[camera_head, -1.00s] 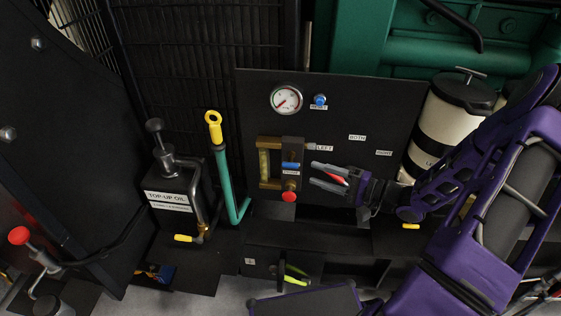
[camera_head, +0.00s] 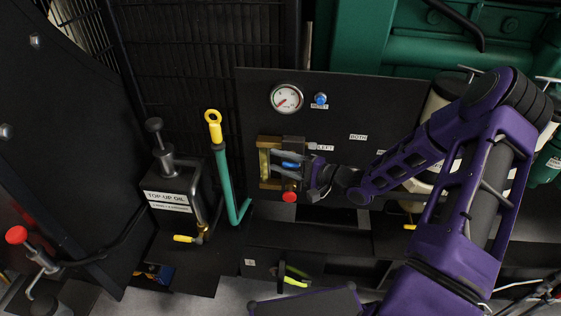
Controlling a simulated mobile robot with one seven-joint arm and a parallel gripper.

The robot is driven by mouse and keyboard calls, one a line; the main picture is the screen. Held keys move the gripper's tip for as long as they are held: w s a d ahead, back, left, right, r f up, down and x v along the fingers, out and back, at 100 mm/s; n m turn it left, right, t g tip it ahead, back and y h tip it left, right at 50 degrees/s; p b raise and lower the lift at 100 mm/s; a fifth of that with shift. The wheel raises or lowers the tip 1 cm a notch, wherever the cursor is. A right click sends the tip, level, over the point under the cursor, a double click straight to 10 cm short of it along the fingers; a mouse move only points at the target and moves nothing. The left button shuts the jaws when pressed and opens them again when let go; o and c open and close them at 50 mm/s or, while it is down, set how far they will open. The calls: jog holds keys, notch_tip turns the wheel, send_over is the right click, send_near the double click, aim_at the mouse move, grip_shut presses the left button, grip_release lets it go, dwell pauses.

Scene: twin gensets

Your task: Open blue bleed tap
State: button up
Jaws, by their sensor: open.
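The blue bleed tap (camera_head: 291,165) is a small blue lever on the brass and black valve block (camera_head: 265,176) on the dark panel. My gripper (camera_head: 281,166) comes in from the right, its fingers open and level with the tap. The fingers appear to lie above and below the blue lever. I cannot tell whether they touch it. The label beneath the tap is hidden by my gripper.
A red knob (camera_head: 289,197) sits just below my gripper. A pressure gauge (camera_head: 287,98) and a blue reset button (camera_head: 320,99) are above.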

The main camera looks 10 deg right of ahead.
grip_shut()
